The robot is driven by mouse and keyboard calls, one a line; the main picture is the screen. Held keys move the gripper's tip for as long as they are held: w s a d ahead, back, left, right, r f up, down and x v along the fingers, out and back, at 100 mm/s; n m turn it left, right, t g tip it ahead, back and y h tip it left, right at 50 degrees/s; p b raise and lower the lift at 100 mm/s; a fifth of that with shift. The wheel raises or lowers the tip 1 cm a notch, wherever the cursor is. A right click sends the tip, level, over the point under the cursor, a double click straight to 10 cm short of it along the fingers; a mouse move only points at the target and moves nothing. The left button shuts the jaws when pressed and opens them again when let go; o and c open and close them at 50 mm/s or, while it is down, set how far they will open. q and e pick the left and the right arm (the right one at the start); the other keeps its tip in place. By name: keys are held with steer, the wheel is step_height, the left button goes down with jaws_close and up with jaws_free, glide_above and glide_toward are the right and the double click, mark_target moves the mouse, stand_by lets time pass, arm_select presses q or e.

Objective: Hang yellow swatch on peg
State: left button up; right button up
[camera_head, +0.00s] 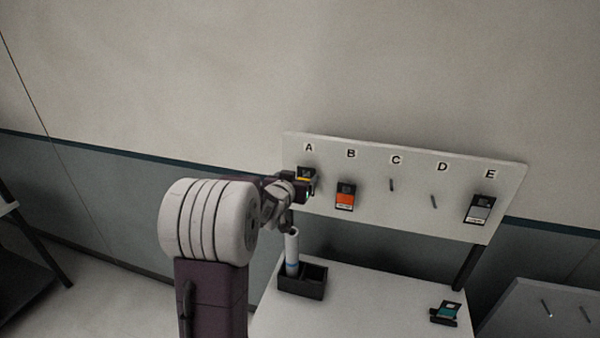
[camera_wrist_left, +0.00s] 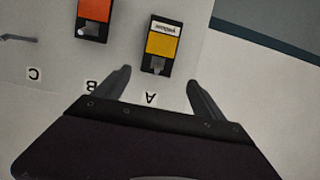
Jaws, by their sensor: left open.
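The yellow swatch (camera_wrist_left: 161,46) is a black card with a yellow field and a white label. In the left wrist view it is against the white board by the letter A, apparently hanging there. My left gripper (camera_wrist_left: 157,78) is open, with one finger on each side of the swatch's near end and a gap to both. In the head view the yellow swatch (camera_head: 303,179) is mostly hidden by my left gripper (camera_head: 311,183). The peg under A is hidden behind the swatch. My right gripper is not in view.
An orange swatch (camera_head: 345,197) hangs at B and a grey one (camera_head: 480,208) at E. Pegs C (camera_head: 391,185) and D (camera_head: 434,201) are bare. Below, a black holder (camera_head: 302,284) with a white roll and a teal swatch (camera_head: 447,312) are on the white table.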

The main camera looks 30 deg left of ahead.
mark_target(307, 168)
arm_select(q)
steer(key=x, duration=0.2)
steer(key=p+x, duration=0.1)
steer(key=d+p+x, duration=0.1)
steer(key=x, duration=0.1)
steer(key=shift+w+a, duration=0.1)
steer(key=shift+w, duration=0.65)
steer(key=shift+a+f, duration=0.1)
steer(key=shift+s+a, duration=0.1)
steer(key=shift+a, duration=0.15)
steer(key=shift+d, duration=0.15)
steer(key=c, duration=1.4)
steer(key=shift+c, duration=0.2)
steer(key=shift+r+p, duration=0.45)
steer(key=shift+r, duration=0.1)
